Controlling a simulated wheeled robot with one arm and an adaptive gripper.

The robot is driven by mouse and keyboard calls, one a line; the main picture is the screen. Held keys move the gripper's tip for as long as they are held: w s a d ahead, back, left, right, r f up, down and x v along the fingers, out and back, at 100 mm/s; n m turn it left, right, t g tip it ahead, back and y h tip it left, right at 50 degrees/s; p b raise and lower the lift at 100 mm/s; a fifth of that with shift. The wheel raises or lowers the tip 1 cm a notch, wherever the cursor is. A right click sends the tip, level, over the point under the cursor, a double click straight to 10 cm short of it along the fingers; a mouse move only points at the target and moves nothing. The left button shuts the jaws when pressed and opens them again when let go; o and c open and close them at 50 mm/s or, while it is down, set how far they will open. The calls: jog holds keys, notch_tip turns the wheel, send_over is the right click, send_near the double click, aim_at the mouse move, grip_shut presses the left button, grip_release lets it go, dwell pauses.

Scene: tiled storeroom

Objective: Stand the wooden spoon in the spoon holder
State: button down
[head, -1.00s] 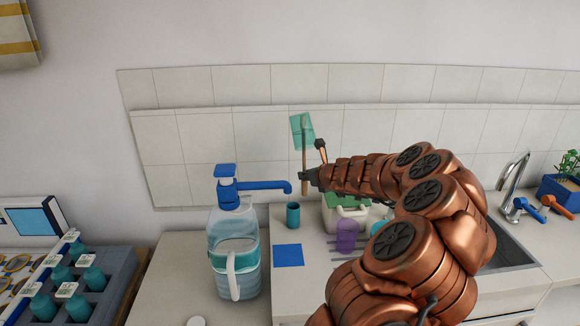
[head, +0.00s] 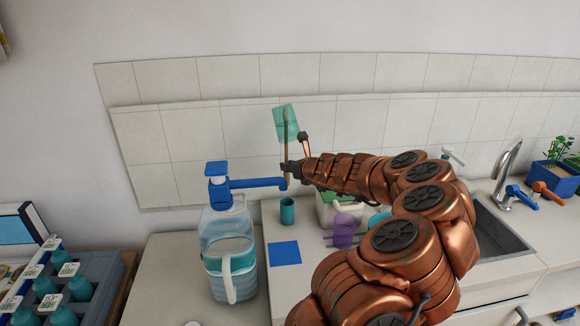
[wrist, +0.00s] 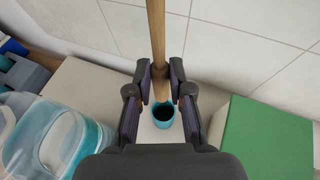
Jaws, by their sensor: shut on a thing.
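The wooden spoon (head: 286,145) is upright in my gripper (head: 292,172), its handle downward, slightly tilted. A translucent teal panel (head: 285,121) shows at its upper end; I cannot tell whether it is attached. The spoon holder appears to be the small teal cup (head: 287,212), standing on the counter below my gripper. In the wrist view the spoon's shaft (wrist: 156,40) runs between the shut fingers (wrist: 160,90). Its lower end overlaps the far rim of the cup (wrist: 164,136) in that view. In the head view a small gap shows between gripper and cup.
A water jug with a blue pump (head: 228,255) stands left of the cup, its spout reaching close to my gripper. A blue square (head: 285,253) lies in front. The tiled wall (head: 220,135) is behind.

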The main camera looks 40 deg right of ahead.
aim_at(288, 180)
jog(key=shift+f+b, duration=2.7)
notch_tip(288, 180, down, 7)
jog(key=b, duration=0.4)
jog(key=shift+r, duration=0.2)
jog(key=c, duration=1)
grip_release()
jog(key=shift+s, duration=0.1)
jog(key=shift+v, duration=5.95)
jog(key=shift+a, duration=0.1)
